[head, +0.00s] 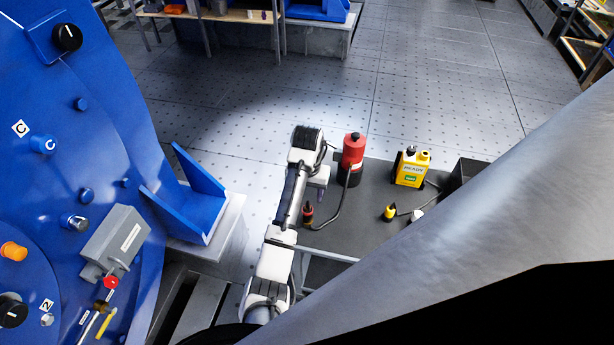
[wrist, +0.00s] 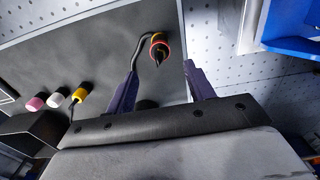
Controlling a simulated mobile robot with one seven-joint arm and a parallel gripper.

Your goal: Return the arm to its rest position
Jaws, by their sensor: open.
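My arm reaches out over the near-left edge of the dark grey work table (head: 350,230) in the head view. My gripper (head: 320,194) hangs down there, small and partly hidden by the wrist. In the wrist view its two purple fingers (wrist: 160,67) stand wide apart with nothing held between them. Beyond the fingertips is a dark plug with a red and yellow ring (wrist: 158,46) on a black cable. In the head view a red and black plug (head: 308,211) stands just left below the gripper, apart from it.
A red canister (head: 352,160) stands close right of the wrist. A yellow jug (head: 411,168), a small yellow-capped item (head: 389,212) and a black bin (head: 466,175) are farther right. The blue motor housing (head: 110,120) and a blue bracket (head: 200,205) are left.

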